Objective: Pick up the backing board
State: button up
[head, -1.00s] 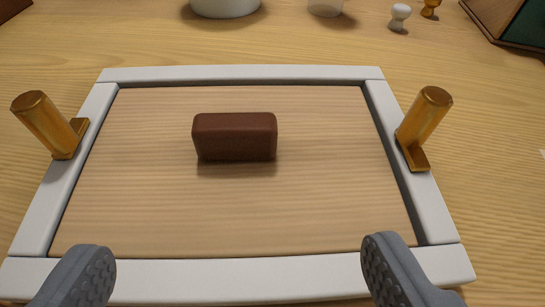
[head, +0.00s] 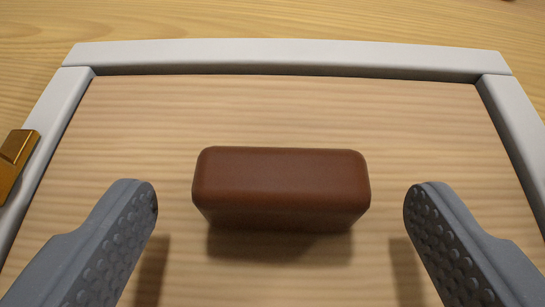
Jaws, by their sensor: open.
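The backing board (head: 270,115) is a flat light wood panel lying inside a pale grey frame (head: 290,55). A dark brown block (head: 281,185) with rounded edges sits on the board near its middle, like a handle. My gripper (head: 281,202) is open, low over the board. One grey dimpled finger is on the left of the block and one on the right, with a gap on each side. The near part of the board and frame is out of view.
A gold clip (head: 16,160) sits on the frame's left side, cut off by the picture edge. Wooden table surface (head: 270,18) shows beyond the frame's far side and is clear there, apart from a tiny thing cut off at the top right.

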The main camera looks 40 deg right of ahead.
jog(key=shift+x, duration=0.95)
jog(key=c, duration=1.1)
jog(key=shift+r, duration=0.15)
